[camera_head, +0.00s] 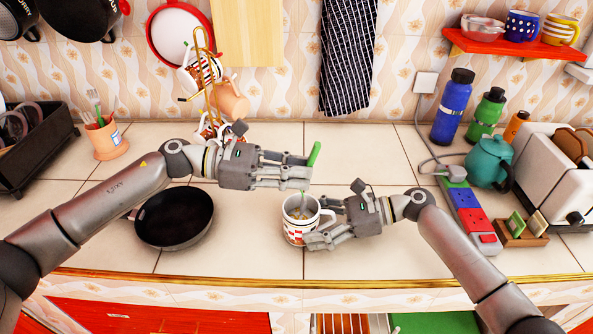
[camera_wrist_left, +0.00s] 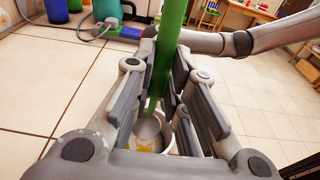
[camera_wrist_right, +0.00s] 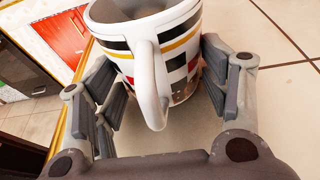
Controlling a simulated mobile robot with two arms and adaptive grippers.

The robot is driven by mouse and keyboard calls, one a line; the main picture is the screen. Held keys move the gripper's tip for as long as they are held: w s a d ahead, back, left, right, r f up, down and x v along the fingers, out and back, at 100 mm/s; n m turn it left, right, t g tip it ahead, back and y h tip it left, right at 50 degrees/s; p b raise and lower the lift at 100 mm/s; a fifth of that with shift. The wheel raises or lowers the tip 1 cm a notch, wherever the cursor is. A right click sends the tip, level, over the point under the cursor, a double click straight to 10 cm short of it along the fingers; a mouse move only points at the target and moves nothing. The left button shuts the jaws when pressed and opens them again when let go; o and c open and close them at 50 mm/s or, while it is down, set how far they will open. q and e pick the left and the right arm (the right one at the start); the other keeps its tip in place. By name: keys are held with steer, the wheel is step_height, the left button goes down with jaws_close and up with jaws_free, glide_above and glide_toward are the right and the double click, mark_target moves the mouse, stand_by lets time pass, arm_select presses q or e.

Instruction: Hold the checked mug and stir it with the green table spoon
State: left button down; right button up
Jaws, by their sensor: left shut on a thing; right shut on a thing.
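The checked mug (camera_head: 294,231), white with red and black checks, stands upright on the tiled counter at the centre. My right gripper (camera_head: 318,222) is shut on it from the right. In the right wrist view the fingers flank the mug (camera_wrist_right: 187,60), with its handle (camera_wrist_right: 148,85) between them. The green table spoon (camera_head: 314,154) is held upright over the mug by my left gripper (camera_head: 306,174), shut on its handle. In the left wrist view the spoon (camera_wrist_left: 170,45) reaches down, with its grey bowl end inside the mug (camera_wrist_left: 170,143). Yellowish marks show inside the mug.
A black pan (camera_head: 174,218) lies left of the mug, under my left arm. A mug rack (camera_head: 207,90) with cups stands behind. A teal teapot (camera_head: 488,160), a power strip (camera_head: 468,212) and a toaster (camera_head: 545,165) are at right. The counter behind the mug is clear.

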steer(key=o, duration=1.1)
steer(key=v, duration=1.2)
